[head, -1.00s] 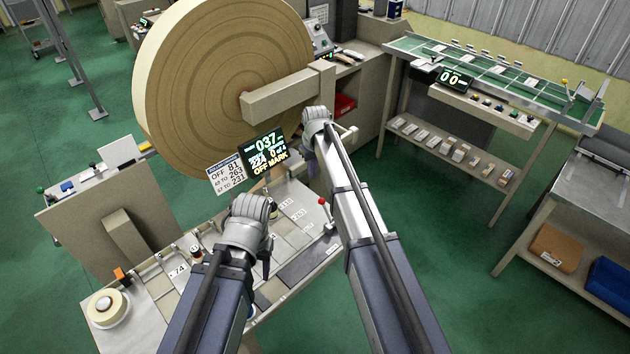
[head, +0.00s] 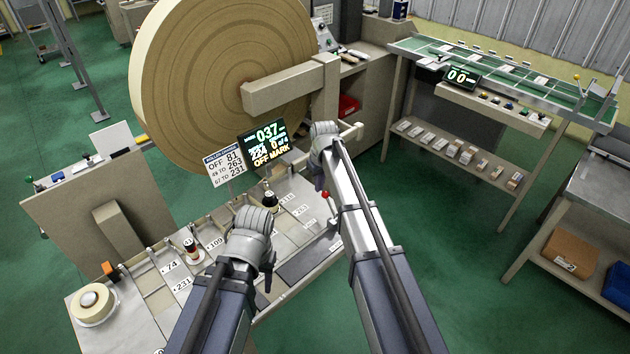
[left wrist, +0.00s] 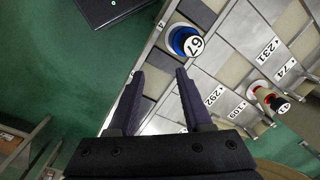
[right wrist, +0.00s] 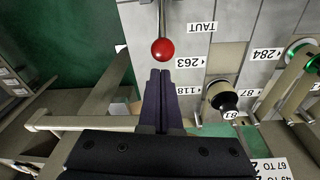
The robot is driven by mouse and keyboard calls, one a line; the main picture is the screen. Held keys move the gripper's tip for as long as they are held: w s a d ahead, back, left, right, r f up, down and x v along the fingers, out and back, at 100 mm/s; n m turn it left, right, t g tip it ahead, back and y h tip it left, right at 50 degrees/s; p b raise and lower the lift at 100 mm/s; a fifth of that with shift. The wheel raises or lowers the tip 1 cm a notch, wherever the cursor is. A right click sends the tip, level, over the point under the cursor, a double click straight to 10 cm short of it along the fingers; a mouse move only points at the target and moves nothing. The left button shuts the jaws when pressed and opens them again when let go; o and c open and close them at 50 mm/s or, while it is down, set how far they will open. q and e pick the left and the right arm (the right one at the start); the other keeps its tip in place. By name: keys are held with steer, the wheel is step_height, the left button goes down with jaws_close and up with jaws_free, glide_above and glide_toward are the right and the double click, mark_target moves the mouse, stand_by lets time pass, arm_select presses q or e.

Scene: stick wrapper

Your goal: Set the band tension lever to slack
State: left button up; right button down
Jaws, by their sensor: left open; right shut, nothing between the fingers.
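The band tension lever has a red ball knob (head: 326,194) on a metal rod at the near right edge of the bench. In the right wrist view the knob (right wrist: 163,49) is just beyond my fingertips, with a "TAUT" label (right wrist: 202,27) to the right of its rod. No slack label can be seen. My right gripper (right wrist: 160,72) is shut and empty, in line with the knob and apart from it; in the head view it is partly hidden behind its wrist. My left gripper (left wrist: 160,75) is open and empty above the near edge of the bench.
A large roll (head: 205,90) stands behind the bench. A display (head: 264,143) reads "037" and "OFF MARK". A beige bar (right wrist: 75,123) lies left of my right fingers.

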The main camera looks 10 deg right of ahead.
steer(key=shift+s+d+r, duration=0.1)
steer(key=shift+s+d, duration=0.05)
steer(key=shift+s, duration=0.3)
steer(key=shift+s+d+r+t, duration=0.25)
steer(key=shift+s+t, duration=0.05)
steer(key=shift+s, duration=0.05)
